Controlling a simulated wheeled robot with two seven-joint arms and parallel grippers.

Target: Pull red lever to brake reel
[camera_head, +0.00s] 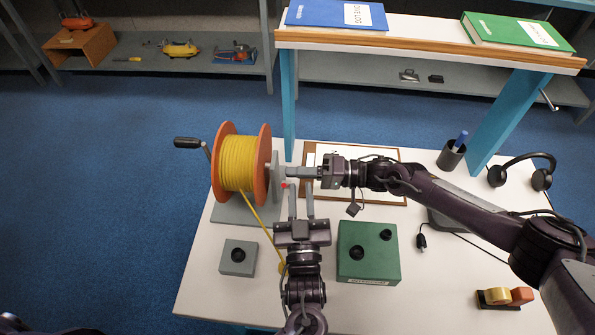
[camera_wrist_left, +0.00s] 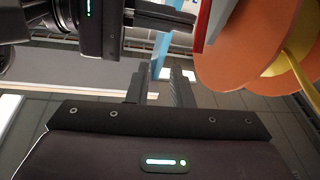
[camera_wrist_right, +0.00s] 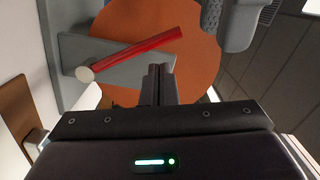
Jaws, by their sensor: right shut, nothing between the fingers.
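The cable reel (camera_head: 238,163) has orange flanges and yellow cable, and a grey bracket on its right side. The red lever (camera_wrist_right: 140,53) lies along this bracket in the right wrist view, with a pale round end at left. In the head view only a small red spot of it (camera_head: 284,185) shows. My right gripper (camera_head: 288,172) is shut and empty, its tips at the bracket beside the lever; I cannot tell if they touch. My left gripper (camera_head: 301,190) is open, fingers pointing away from me, just below the right gripper. A red strip of the lever shows in the left wrist view (camera_wrist_left: 204,25).
A crank handle (camera_head: 188,143) sticks out left of the reel. A grey box (camera_head: 238,258) and a green box (camera_head: 368,268) flank my left arm. A clipboard (camera_head: 398,156) lies under my right gripper. A pen cup (camera_head: 451,155) and headset (camera_head: 497,175) stand right.

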